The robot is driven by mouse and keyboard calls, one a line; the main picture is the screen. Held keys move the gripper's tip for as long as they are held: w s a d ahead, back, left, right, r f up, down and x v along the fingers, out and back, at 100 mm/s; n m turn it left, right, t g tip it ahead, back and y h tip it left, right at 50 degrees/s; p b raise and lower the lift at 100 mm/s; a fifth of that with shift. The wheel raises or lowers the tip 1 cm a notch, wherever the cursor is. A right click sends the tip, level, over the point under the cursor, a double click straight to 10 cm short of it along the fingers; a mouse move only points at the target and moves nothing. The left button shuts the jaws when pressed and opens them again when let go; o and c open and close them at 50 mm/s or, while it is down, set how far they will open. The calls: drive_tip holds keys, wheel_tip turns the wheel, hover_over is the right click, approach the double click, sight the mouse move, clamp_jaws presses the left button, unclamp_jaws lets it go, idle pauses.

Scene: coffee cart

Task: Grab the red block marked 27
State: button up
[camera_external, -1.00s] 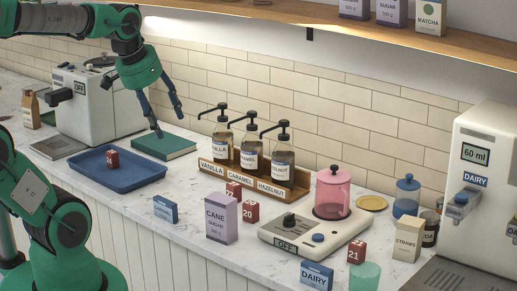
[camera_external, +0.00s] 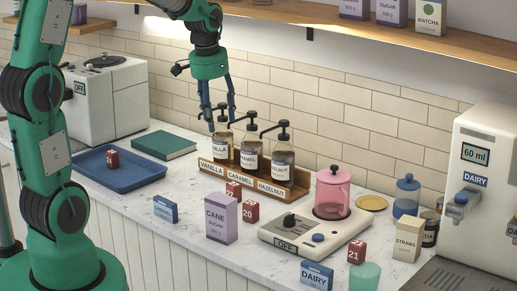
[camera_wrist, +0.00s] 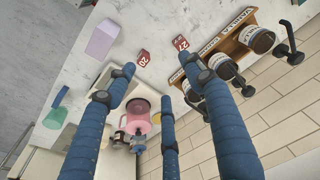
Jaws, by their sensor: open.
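My gripper (camera_external: 218,118) is open and empty, fingers pointing down above the vanilla end of the rack, behind and above block 27. In the wrist view my gripper (camera_wrist: 163,75) has its blue fingers spread, touching neither block.
The wooden rack (camera_external: 290,192) holds pump bottles (camera_external: 251,154) close to my fingers. A purple cane sugar box (camera_external: 221,219) stands in front of the blocks.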

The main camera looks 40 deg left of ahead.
drive_tip(key=g+p, duration=0.2)
hover_over(233, 184)
wheel_tip(233, 184, down, 14)
drive_tip(key=r, duration=0.1)
drive_tip(key=shift+f, duration=0.25)
drive_tip(key=shift+f+b, duration=0.6)
drive_tip(key=shift+f, duration=3.7)
drive_tip(key=shift+f, duration=0.15)
drive_tip(key=shift+f+b, duration=0.5)
drive_tip(key=shift+f, duration=1.95)
drive_tip(key=c, duration=1.3)
